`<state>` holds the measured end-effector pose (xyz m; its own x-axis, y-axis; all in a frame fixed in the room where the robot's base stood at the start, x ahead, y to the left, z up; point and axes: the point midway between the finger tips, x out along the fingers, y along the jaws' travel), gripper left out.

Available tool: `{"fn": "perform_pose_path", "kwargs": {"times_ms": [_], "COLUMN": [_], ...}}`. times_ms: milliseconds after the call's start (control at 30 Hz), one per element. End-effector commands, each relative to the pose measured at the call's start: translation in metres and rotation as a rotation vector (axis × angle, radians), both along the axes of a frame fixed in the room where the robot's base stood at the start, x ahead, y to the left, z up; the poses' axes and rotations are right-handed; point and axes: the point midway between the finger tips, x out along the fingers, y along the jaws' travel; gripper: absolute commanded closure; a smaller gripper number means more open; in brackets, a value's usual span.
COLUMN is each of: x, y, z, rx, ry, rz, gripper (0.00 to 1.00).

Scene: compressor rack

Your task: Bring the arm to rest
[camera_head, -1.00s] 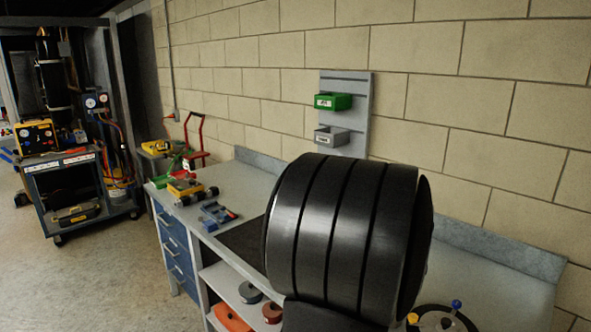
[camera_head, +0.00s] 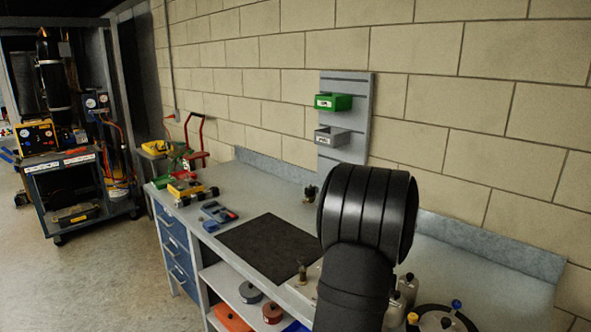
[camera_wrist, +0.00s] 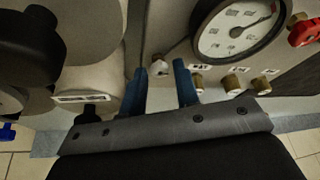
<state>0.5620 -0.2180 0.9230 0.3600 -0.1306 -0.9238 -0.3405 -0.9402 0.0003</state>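My gripper (camera_wrist: 161,82) shows in the wrist view as two blue fingers on a dark grey mount. The fingers stand apart with nothing visible between them. Close by in that view are a round white dial gauge (camera_wrist: 238,28) and several brass fittings (camera_wrist: 232,82). In the head view my black arm stands at right of centre over the workbench (camera_head: 262,190), and the gripper itself cannot be seen there.
A black mat (camera_head: 268,248) lies on the bench. A brass fitting (camera_head: 302,270) and grey bottles (camera_head: 407,289) stand near my arm. A green bin (camera_head: 333,102) and a grey bin (camera_head: 332,136) hang on the wall panel. The bench behind the mat is mostly clear.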

Motion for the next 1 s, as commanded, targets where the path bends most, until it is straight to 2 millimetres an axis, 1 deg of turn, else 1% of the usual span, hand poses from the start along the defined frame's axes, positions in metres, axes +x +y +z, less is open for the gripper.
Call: {"fn": "perform_pose_path", "kwargs": {"times_ms": [533, 567, 600, 1000], "x": [0.001, 0.001, -0.002, -0.024], "y": [0.002, 0.003, 0.004, 0.019], "z": [0.0, 0.003, 0.012, 0.075], "rx": [-0.001, -0.001, -0.001, -0.001], "ry": [-0.001, -0.003, -0.005, -0.005], "rz": [-0.239, -0.248, -0.247, -0.243], "gripper": [0.71, 0.71, 0.71, 0.71]}}
